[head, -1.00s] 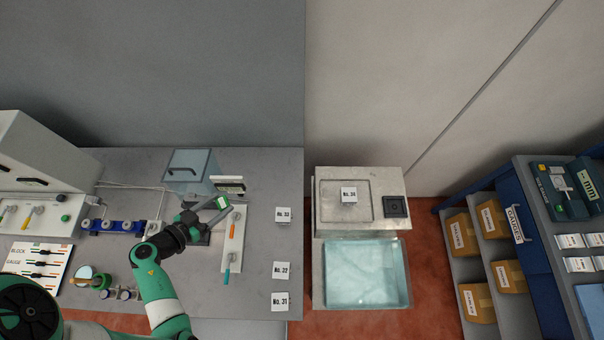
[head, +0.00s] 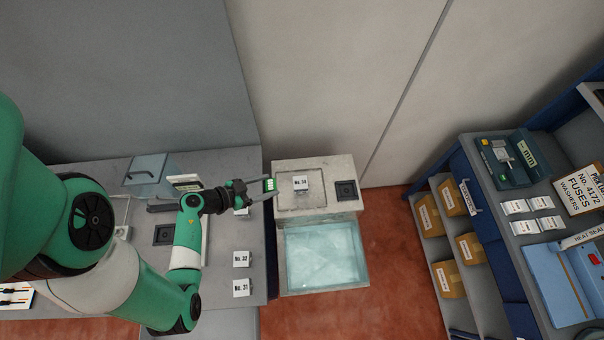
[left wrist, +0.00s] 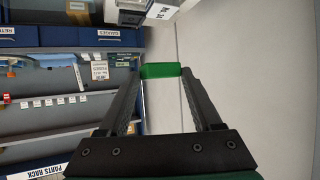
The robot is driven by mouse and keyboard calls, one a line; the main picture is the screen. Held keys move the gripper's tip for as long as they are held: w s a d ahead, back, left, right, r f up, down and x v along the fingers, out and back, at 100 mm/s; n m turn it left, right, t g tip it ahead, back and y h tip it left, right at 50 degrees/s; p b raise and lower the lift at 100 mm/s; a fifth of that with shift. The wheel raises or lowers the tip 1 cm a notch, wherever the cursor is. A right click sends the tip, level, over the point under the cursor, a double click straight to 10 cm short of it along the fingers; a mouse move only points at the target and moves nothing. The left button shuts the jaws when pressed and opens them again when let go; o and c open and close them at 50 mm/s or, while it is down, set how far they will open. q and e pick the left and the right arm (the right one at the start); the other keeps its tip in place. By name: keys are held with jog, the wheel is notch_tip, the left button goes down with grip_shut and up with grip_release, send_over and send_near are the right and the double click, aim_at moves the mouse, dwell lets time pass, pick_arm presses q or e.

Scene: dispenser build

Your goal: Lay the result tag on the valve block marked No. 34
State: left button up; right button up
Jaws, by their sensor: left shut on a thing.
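My left gripper (head: 269,186) is shut on a small green tag (head: 271,184), which also shows between the fingertips in the left wrist view (left wrist: 160,71). It holds the tag in the air near the left edge of the pale stand. A small block with a white label (head: 301,183) sits in the recessed top of the stand, just right of the tag. Its label seems to read No. 34, though the last digit is blurred. The blocks No. 32 (head: 241,259) and No. 31 (head: 241,288) stand on the grey bench. My gripper mostly hides No. 33. My right gripper is out of view.
The pale stand (head: 325,208) has a black square (head: 346,190) at its right. A glassy basin (head: 325,255) lies in front. The blue shelf unit with boxes (head: 449,279) stands further right. A clear box (head: 149,172) is on the bench at the left.

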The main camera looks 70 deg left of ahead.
pick_arm(q)
jog(key=a+r+b+x, duration=0.1)
jog(key=x, duration=0.7)
jog(key=b, duration=0.3)
send_over(297, 184)
jog(key=s, duration=0.1)
notch_tip(297, 184, down, 5)
jog(key=shift+d+f, duration=0.1)
jog(key=shift+d, duration=0.05)
jog(key=shift+w, duration=0.2)
jog(key=f+b, duration=0.1)
jog(key=f, duration=0.1)
jog(key=f+b, duration=0.1)
jog(key=b, duration=0.1)
jog(key=shift+w+a+f, duration=0.2)
jog(key=shift+w+f, duration=0.15)
jog(key=shift+w, duration=0.05)
jog(key=shift+f, duration=0.3)
jog(key=shift+r, duration=0.2)
jog(key=shift+f, duration=0.2)
jog(key=o, duration=1.3)
jog(key=shift+o, duration=0.2)
